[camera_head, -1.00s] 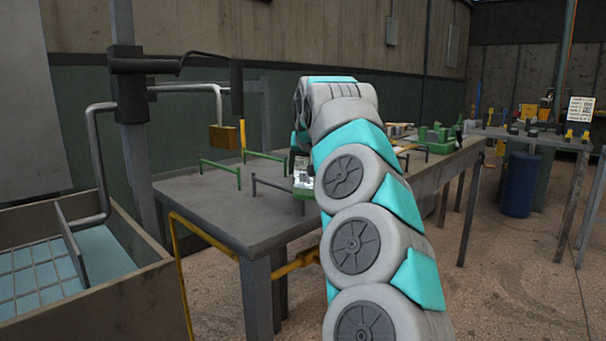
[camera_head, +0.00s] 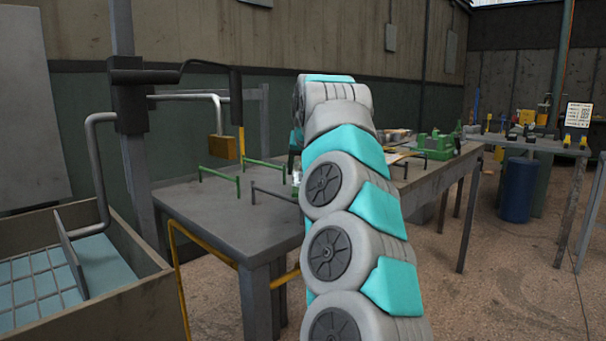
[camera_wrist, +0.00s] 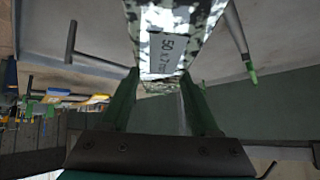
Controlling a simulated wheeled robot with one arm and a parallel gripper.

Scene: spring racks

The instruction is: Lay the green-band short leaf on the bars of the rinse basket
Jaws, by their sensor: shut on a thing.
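My gripper (camera_wrist: 160,92) is shut on a leaf (camera_wrist: 164,48) in the wrist view. The leaf is a flat strip with blotchy dark-and-white sides and a pale label reading about "50 x 7"; I cannot make out a green band on it. In the head view my arm hides most of the gripper and leaf, which are over the grey table. The rinse basket (camera_head: 38,291) seems to be the pale grid of bars in the brown-walled tank at the lower left, with an upright plate at its right side. No leaf shows on its visible bars.
Green rails (camera_head: 219,181) and a dark rail (camera_head: 270,192) stand on the grey table (camera_head: 215,220). A post with a bent pipe (camera_head: 98,160) and a hanging brass-coloured block (camera_head: 224,147) rises between tank and table. A blue barrel (camera_head: 519,186) stands far right.

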